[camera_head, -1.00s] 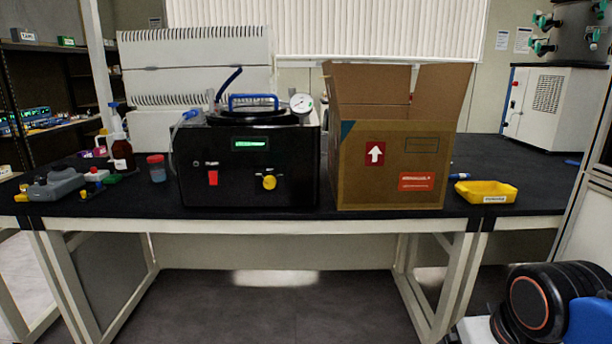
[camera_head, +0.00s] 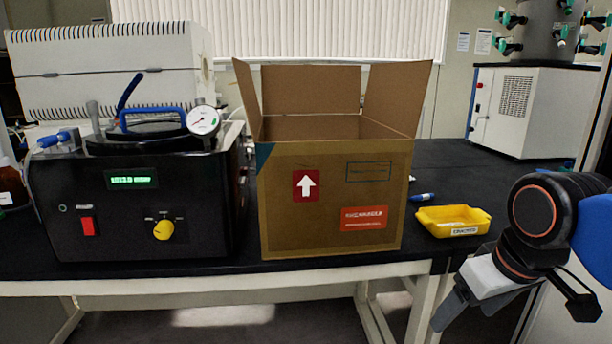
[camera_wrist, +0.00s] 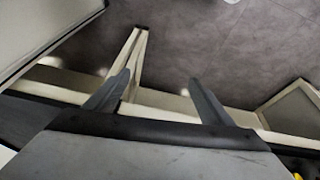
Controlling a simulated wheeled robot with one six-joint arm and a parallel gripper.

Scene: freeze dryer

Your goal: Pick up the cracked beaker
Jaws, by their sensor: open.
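I cannot make out a cracked beaker in either current view. My gripper (camera_wrist: 155,88) is open, with two grey fingers spread apart and nothing between them. In the wrist view it is above the floor and the bench's front frame. In the head view my arm and gripper hang at the lower right, in front of the bench edge. An open cardboard box (camera_head: 330,215) stands on the bench, and its inside bottom is hidden. A yellow tray (camera_head: 453,222) with a small white label sits right of the box and looks empty.
A black freeze dryer (camera_head: 140,215) with a gauge stands left of the box on the black bench (camera_head: 455,165). A blue pen-like item (camera_head: 423,197) lies behind the tray. A white machine (camera_head: 525,110) stands at the back right. The bench behind the tray is mostly clear.

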